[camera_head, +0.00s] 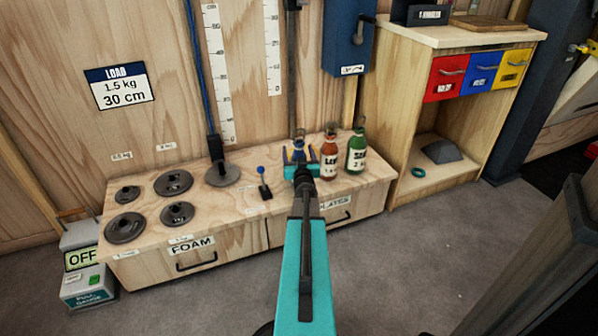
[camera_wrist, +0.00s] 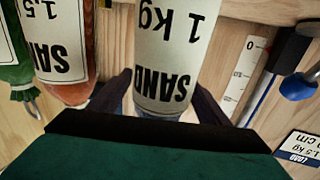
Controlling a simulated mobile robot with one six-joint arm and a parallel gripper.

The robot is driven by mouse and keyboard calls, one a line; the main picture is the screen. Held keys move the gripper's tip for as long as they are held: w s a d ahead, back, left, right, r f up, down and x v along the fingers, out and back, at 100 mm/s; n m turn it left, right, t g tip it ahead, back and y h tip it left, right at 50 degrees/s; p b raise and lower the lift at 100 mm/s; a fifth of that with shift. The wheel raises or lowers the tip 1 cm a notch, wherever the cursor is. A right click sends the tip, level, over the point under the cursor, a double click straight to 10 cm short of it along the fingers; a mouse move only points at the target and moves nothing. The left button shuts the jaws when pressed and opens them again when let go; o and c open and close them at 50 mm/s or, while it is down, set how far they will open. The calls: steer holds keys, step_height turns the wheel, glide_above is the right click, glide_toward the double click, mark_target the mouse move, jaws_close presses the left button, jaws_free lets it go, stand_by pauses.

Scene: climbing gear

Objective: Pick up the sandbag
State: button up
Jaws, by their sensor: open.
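Three bottle-shaped sandbags stand in a row at the right end of the low wooden bench. The nearest to my gripper is a bluish one, labelled "SAND 1 kg" in the wrist view (camera_wrist: 172,50); in the head view it is mostly hidden behind my gripper (camera_head: 300,160). An orange-red sandbag (camera_head: 329,158) and a green one (camera_head: 356,154) stand to its right. In the wrist view, turned upside down, my gripper's dark fingers (camera_wrist: 165,98) are open on either side of the 1 kg sandbag. Contact cannot be told. The orange-red bag (camera_wrist: 62,45) is close by at left.
The wooden bench (camera_head: 230,205) carries several dark weight discs (camera_head: 124,228) and a small blue-knobbed lever (camera_head: 263,182). A wooden cabinet (camera_head: 400,130) with coloured drawers stands to the right. A wooden wall rises behind. The grey floor (camera_head: 400,260) in front is clear.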

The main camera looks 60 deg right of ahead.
stand_by(0.4)
jaws_close()
steer(key=shift+r, duration=0.1)
